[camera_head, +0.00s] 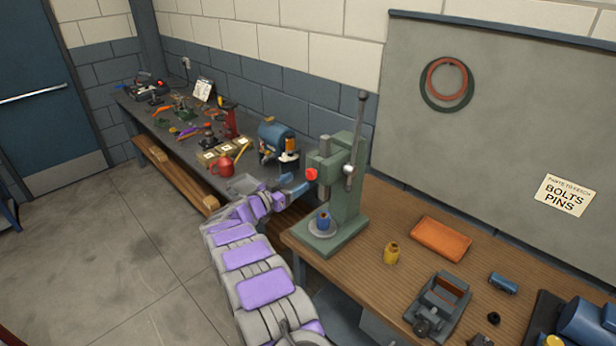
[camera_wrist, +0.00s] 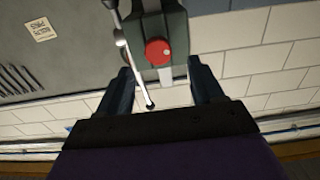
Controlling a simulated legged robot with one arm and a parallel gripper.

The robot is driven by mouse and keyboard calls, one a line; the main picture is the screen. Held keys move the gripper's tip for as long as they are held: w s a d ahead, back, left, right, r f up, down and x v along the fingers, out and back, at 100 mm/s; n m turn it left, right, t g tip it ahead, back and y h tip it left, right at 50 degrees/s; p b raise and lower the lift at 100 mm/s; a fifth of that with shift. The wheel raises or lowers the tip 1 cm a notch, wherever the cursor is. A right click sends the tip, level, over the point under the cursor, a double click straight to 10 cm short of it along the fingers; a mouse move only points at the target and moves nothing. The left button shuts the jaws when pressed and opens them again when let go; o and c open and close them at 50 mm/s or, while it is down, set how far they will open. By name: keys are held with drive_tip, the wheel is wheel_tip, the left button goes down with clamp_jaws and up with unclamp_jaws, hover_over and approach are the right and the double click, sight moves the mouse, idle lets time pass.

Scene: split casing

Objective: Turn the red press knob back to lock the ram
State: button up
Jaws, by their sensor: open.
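The red press knob (camera_head: 311,174) sits on the left side of the green arbor press (camera_head: 345,200) in the head view. In the wrist view the red knob (camera_wrist: 158,52) shows face-on, above and between my two fingers. My gripper (camera_head: 303,184) is beside the knob, with its blue fingers apart. In the wrist view my gripper (camera_wrist: 165,80) is open and nothing is between the pads; I cannot tell whether a fingertip touches the press. The press lever (camera_head: 360,115) points up.
The wooden bench (camera_head: 375,205) also bears a brass part (camera_head: 391,252), an orange cloth (camera_head: 441,238) and a grey vise (camera_head: 437,305). Behind my arm, a long bench (camera_head: 190,155) holds tools and a red jug (camera_head: 223,167). Open floor lies left.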

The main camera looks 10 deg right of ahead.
sight(309, 175)
drive_tip(key=x, duration=0.3)
drive_tip(key=shift+w, duration=0.4)
drive_tip(key=d, duration=0.4)
drive_tip(key=shift+w+r, duration=0.15)
drive_tip(key=shift+w, duration=0.25)
drive_tip(key=shift+w+a, duration=0.1)
drive_tip(key=shift+a, duration=0.75)
drive_tip(key=shift+c, duration=0.7)
drive_tip(key=shift+a, duration=0.4)
drive_tip(key=c, duration=0.3)
drive_tip(key=shift+d, duration=0.45)
drive_tip(key=c, duration=0.3)
drive_tip(key=shift+d, duration=0.25)
drive_tip(key=c, duration=0.3)
drive_tip(key=shift+a, duration=0.1)
